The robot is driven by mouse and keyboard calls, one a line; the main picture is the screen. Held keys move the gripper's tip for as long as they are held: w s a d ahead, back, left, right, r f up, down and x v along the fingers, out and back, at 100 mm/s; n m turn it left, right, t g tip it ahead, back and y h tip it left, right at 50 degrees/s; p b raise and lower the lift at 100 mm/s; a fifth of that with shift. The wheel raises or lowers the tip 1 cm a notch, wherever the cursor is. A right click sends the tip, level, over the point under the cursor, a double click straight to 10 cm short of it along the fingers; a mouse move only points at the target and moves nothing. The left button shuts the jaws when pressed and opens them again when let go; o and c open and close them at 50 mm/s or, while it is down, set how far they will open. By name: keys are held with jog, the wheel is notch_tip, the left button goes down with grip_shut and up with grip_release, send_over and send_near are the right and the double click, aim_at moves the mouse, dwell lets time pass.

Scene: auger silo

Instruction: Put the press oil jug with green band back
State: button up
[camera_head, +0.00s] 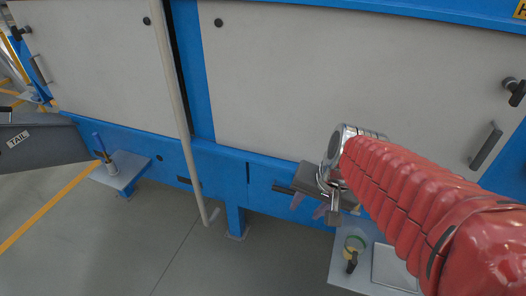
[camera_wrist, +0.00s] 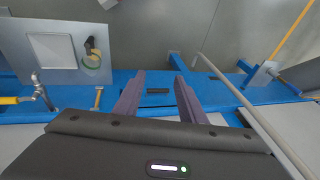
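The press oil jug with green band (camera_head: 355,243) stands upright on a grey shelf (camera_head: 342,274) at the lower right of the head view. In the wrist view the jug (camera_wrist: 92,61) shows at the upper left, with a dark handle or spout and a green ring. My gripper (camera_head: 307,211) is left of the jug and apart from it, in front of the blue frame. In the wrist view the two purple fingers of my gripper (camera_wrist: 159,76) are spread with nothing between them. The jug's lower side is partly hard to make out.
A square marked panel (camera_head: 395,268) lies beside the jug on the shelf. A pale pole (camera_head: 176,90) slants down to the floor. A small left shelf (camera_head: 121,181) holds a cup with a blue-handled tool. A tap (camera_wrist: 37,82) is near the right shelf. Open floor lies between the shelves.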

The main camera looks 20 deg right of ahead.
jog(key=s+a+r+n+t, duration=0.1)
jog(key=s+a+r+n, duration=0.4)
jog(key=a+r+n, duration=0.1)
jog(key=shift+s+r+n+t+h, duration=0.2)
jog(key=shift+n+t+h, duration=0.2)
jog(key=shift+a, duration=0.1)
dwell(1.0)
